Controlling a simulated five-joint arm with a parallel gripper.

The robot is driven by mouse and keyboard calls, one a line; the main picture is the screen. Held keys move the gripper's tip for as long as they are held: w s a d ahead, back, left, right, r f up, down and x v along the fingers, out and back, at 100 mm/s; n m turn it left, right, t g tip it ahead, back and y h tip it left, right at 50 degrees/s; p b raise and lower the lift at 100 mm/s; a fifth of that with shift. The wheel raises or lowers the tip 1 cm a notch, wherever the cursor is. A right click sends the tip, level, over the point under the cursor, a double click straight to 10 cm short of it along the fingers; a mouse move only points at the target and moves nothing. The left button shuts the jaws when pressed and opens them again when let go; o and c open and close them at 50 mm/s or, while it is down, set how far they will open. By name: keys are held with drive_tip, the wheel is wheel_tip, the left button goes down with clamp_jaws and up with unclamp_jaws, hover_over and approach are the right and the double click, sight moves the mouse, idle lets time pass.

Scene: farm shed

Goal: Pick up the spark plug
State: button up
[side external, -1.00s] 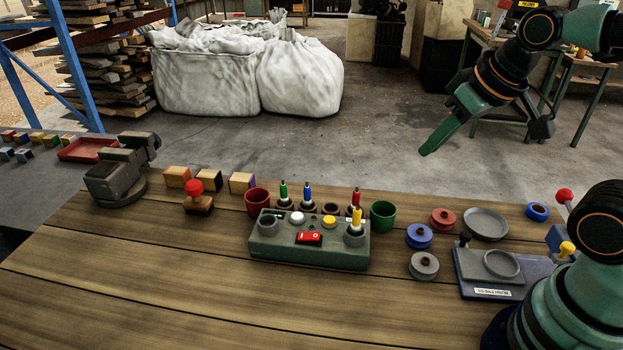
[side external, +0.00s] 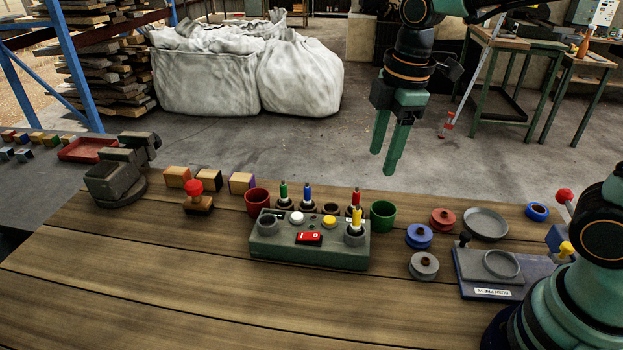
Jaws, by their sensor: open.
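Several slim upright pieces with coloured tops, which look like spark plugs, stand at a grey-green box (side external: 285,256). A green-topped one (side external: 283,193), a blue-topped one (side external: 307,194) and a red-topped one (side external: 355,198) stand in dark holders along its back. A yellow-topped one (side external: 357,222) stands upright in the box's right socket. I cannot tell which one the task means. My gripper (side external: 384,162) is open and empty, its green fingers pointing down, in the air well above and behind the bench. It touches nothing.
A dark red cup (side external: 257,201) and a green cup (side external: 382,215) flank the box. Spools (side external: 424,266), a grey dish (side external: 486,223) and a press (side external: 495,277) stand to the right. A vise (side external: 113,180) and wooden blocks (side external: 177,177) are left. The bench front is clear.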

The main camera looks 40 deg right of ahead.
sight(358, 205)
drive_tip(key=a+n, duration=0.1)
drive_tip(key=w+f+n+g, duration=0.1)
drive_tip(key=n, duration=0.1)
drive_tip(key=a+f+n, duration=0.1)
drive_tip(key=n, duration=0.1)
drive_tip(key=shift+w+a+f+g, duration=0.25)
drive_tip(key=shift+w+a+g, duration=0.05)
drive_tip(key=shift+w, duration=0.05)
wheel_tip(358, 205, down, 12)
drive_tip(key=shift+w+a+r, duration=0.1)
clamp_jaws()
